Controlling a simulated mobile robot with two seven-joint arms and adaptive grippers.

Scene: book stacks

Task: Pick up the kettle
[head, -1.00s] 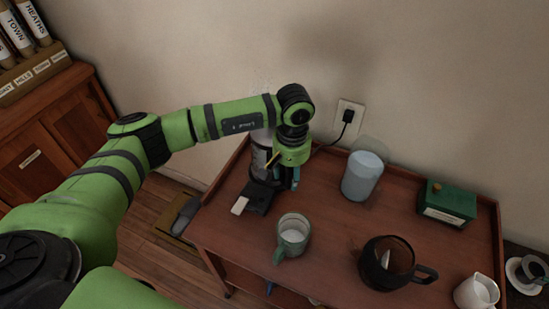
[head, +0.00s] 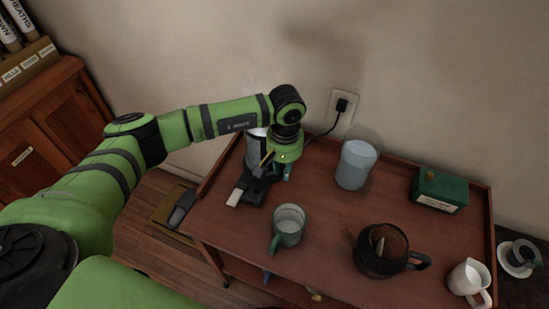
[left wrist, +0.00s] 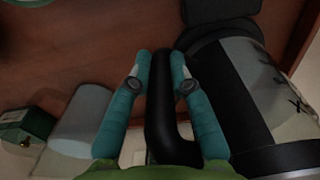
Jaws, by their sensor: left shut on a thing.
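The kettle (head: 256,148) has a pale, glassy body with dark markings and a black handle. It stands upright at the back left corner of the wooden cart, partly behind my left gripper (head: 285,172). In the left wrist view my left gripper (left wrist: 160,60) has its two teal fingers on either side of the black handle (left wrist: 160,105), shut on it. The kettle body (left wrist: 250,85) lies just right of the fingers in that view. A black base (head: 258,186) shows below the kettle; I cannot tell whether they touch. My right gripper is not in view.
On the cart (head: 330,205) stand a green mug (head: 289,226), a pale blue canister (head: 356,165), a green box (head: 440,190), a dark pot (head: 378,262) and a white jug (head: 466,278). A plug (head: 342,104) with a cord is in the wall behind.

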